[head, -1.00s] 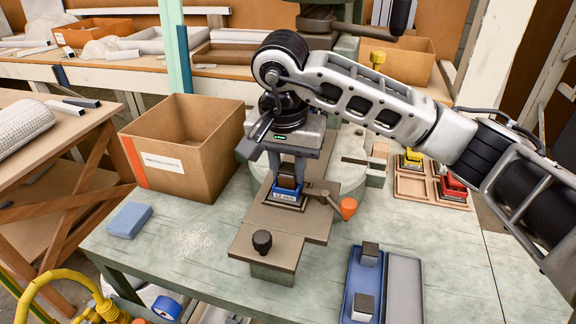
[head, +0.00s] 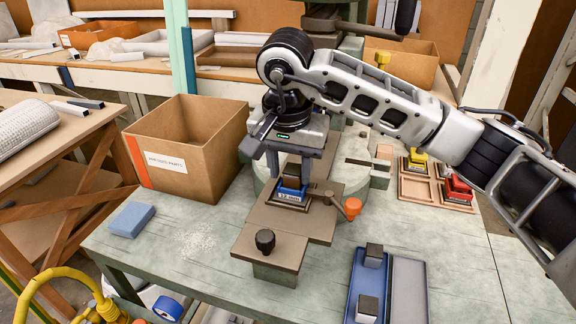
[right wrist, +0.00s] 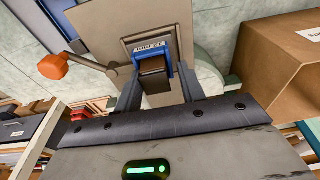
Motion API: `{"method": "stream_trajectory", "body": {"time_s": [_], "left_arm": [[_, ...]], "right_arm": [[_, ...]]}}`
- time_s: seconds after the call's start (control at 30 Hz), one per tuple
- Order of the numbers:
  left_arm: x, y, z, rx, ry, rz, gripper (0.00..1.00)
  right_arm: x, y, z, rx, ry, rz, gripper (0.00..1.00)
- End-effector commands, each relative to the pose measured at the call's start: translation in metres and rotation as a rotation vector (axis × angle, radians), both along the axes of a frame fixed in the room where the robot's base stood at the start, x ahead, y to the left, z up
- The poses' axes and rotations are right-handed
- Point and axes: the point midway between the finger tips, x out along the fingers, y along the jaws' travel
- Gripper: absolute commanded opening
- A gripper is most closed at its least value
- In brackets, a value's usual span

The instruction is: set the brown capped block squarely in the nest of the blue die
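The blue die (head: 290,195) sits on the brown plate of the press, with a white label on its front. It also shows in the right wrist view (right wrist: 150,44). The brown capped block (right wrist: 152,72) stands in or on the die's nest; it looks upright and about square, but its seating depth is hidden. My right gripper (head: 291,175) is above the die, its fingers either side of the block. The fingers are open, with gaps beside the block in the right wrist view (right wrist: 158,88). My left gripper is out of view.
An orange-knobbed handle (head: 353,206) and a black knob (head: 265,240) stand by the die. A cardboard bin (head: 205,165) is left, near a blue sponge-like block (head: 131,219). A blue tray (head: 365,279) with dark-topped blocks is at front right; yellow and red dies sit in a rack (head: 416,187).

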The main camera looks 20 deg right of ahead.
Motion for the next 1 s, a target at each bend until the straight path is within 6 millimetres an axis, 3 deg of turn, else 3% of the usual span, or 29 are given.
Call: {"method": "stream_trajectory", "body": {"time_s": [0.03,0.1,0.3,0.33,0.53,0.7,1.0], "left_arm": [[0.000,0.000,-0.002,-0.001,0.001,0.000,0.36],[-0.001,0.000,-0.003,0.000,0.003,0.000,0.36],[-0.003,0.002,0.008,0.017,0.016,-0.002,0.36],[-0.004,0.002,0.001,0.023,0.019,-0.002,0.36],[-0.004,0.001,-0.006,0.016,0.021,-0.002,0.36],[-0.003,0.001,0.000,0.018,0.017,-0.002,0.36],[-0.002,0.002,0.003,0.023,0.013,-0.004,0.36]], "right_arm": [[-0.005,-0.005,-0.015,-0.021,0.035,-0.006,0.48],[-0.005,-0.005,-0.014,-0.021,0.035,-0.006,0.48],[-0.005,-0.005,0.004,-0.021,0.036,-0.006,0.48],[-0.005,-0.004,0.005,-0.020,0.032,-0.004,0.48],[-0.009,0.002,0.052,-0.016,0.019,-0.002,0.48],[-0.013,0.005,0.091,-0.015,0.017,-0.002,0.48],[-0.018,0.009,0.121,-0.013,0.021,0.001,0.48]]}}
